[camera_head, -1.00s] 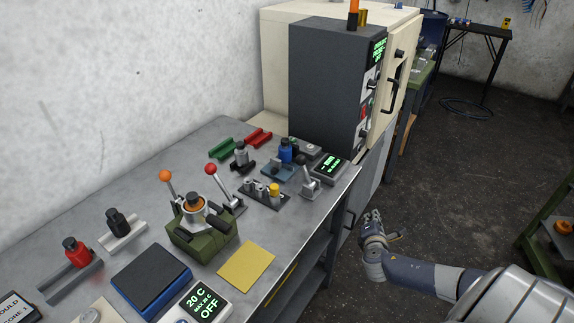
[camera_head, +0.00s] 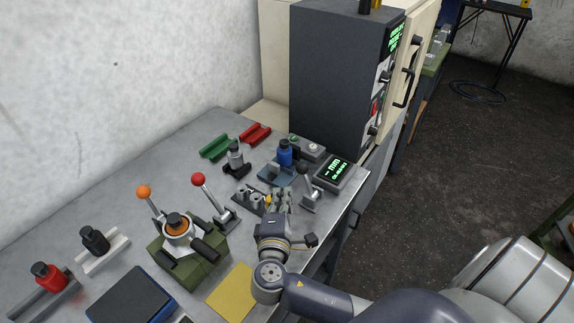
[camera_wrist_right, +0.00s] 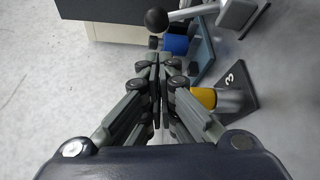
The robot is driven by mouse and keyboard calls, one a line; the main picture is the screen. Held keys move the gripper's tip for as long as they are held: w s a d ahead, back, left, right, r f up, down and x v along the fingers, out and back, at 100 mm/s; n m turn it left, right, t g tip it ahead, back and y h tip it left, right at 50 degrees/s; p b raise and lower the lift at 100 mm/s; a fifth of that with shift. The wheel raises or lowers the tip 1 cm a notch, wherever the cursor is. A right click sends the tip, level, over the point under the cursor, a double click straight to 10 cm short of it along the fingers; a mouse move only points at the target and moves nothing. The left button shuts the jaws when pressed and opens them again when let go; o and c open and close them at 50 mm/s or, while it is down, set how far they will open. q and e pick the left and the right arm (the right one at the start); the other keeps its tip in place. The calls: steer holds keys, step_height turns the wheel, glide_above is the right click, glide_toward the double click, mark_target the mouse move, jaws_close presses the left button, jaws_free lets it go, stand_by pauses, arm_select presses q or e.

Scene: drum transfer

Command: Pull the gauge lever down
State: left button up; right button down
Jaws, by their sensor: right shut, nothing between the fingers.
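The gauge lever (camera_head: 305,181) has a black ball knob and a grey mount, and its knob stands up beside the gauge display (camera_head: 334,173). In the right wrist view its black knob (camera_wrist_right: 157,19) shows at the top, beyond my fingertips. My right gripper (camera_head: 281,198) is over the bench, left of the lever and apart from it. Its fingers are shut with nothing between them, as the right wrist view (camera_wrist_right: 160,65) also shows. My left gripper is not in view.
A holder with a yellow plug (camera_wrist_right: 203,97) is close to my right fingers. A blue bottle (camera_head: 285,152) stands behind. A red-knobbed lever (camera_head: 215,202) and a green press unit (camera_head: 190,262) are to the left. The dark cabinet (camera_head: 338,80) stands at the back.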

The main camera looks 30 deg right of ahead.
mark_target(306, 180)
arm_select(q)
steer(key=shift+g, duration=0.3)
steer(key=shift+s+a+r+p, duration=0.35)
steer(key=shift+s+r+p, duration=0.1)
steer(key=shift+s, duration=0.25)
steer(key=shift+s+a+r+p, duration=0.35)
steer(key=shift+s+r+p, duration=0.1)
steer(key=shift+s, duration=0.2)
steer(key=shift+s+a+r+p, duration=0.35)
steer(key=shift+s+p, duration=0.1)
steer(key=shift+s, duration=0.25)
arm_select(e)
steer(key=x, duration=0.9)
steer(key=shift+w+d, duration=0.25)
steer(key=shift+w, duration=0.1)
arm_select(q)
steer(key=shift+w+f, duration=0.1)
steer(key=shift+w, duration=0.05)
